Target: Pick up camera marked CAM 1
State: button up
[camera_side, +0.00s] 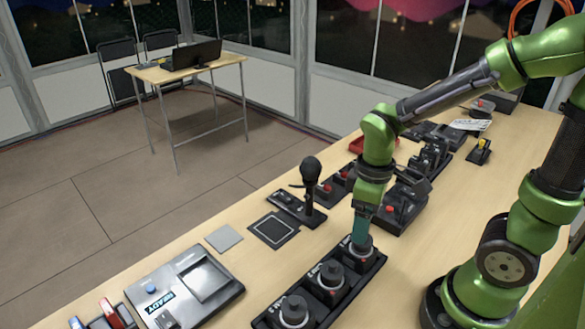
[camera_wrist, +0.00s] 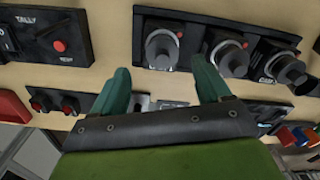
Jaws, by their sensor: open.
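A black tray (camera_side: 262,322) holds three dark round camera units with pale collars in a row. The far unit (camera_side: 361,251) is directly under my gripper (camera_side: 361,238). The middle unit (camera_side: 331,274) and near unit (camera_side: 294,309) stand clear of it. White lettering lies beside the units, but I cannot read which is CAM 1. In the wrist view, my gripper (camera_wrist: 161,65) has its two green fingers apart and empty. One unit (camera_wrist: 162,48) shows beyond the gap between the fingertips. Two others, one (camera_wrist: 228,55) and another (camera_wrist: 283,68), lie to its right.
A microphone (camera_side: 310,185) stands on a black base beyond the tray. A grey panel marked READY (camera_side: 185,285) lies at the near left. A box marked TALLY (camera_wrist: 45,38) and a panel with red knobs (camera_wrist: 53,101) flank the work. Bare bench shows left of the tray.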

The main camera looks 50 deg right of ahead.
aim_at(357, 250)
jog(key=f, duration=0.5)
jog(key=shift+s+a+f, duration=0.1)
jog(key=shift+a+f, duration=0.05)
jog(key=shift+a, duration=0.05)
grip_shut()
dwell(0.4)
